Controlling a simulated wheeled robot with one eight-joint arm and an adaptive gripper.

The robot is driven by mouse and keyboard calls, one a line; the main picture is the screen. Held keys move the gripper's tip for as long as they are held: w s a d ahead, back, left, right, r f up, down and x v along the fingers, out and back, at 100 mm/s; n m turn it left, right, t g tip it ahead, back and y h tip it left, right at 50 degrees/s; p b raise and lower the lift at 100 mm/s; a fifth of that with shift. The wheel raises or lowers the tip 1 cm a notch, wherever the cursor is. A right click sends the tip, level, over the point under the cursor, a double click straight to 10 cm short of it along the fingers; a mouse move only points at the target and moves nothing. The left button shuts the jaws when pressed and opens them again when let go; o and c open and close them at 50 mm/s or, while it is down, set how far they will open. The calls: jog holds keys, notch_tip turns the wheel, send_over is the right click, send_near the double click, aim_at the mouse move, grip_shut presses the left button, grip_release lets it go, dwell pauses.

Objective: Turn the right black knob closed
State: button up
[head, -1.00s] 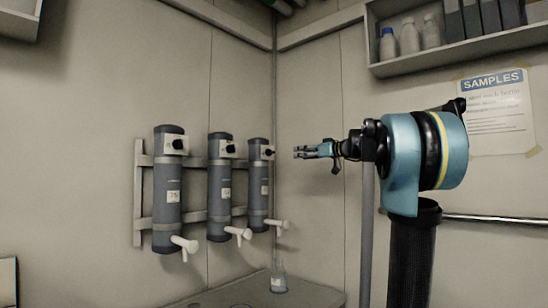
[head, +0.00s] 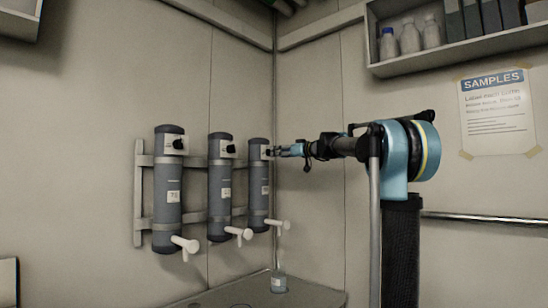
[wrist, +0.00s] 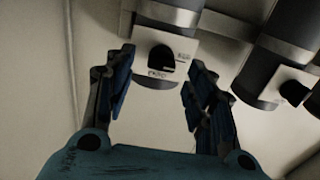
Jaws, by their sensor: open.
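The right black knob (wrist: 161,60) sits on a white labelled plate (wrist: 150,75) on the right grey cylinder (head: 259,190). In the head view the knob is largely hidden behind my fingertips. My gripper (head: 273,151) reaches in from the right, its tips at the knob's front. In the wrist view my gripper (wrist: 162,68) is open, with one finger to each side of the knob and visible gaps on both sides. I cannot tell how deep the fingertips are past the knob's face.
The middle cylinder (head: 220,190) and left cylinder (head: 167,200) hang on the same wall rack, each with its own black knob. White taps stick out below. A small bottle (head: 278,283) stands on the counter.

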jog(key=shift+x, duration=1.9)
jog(key=c, duration=1.1)
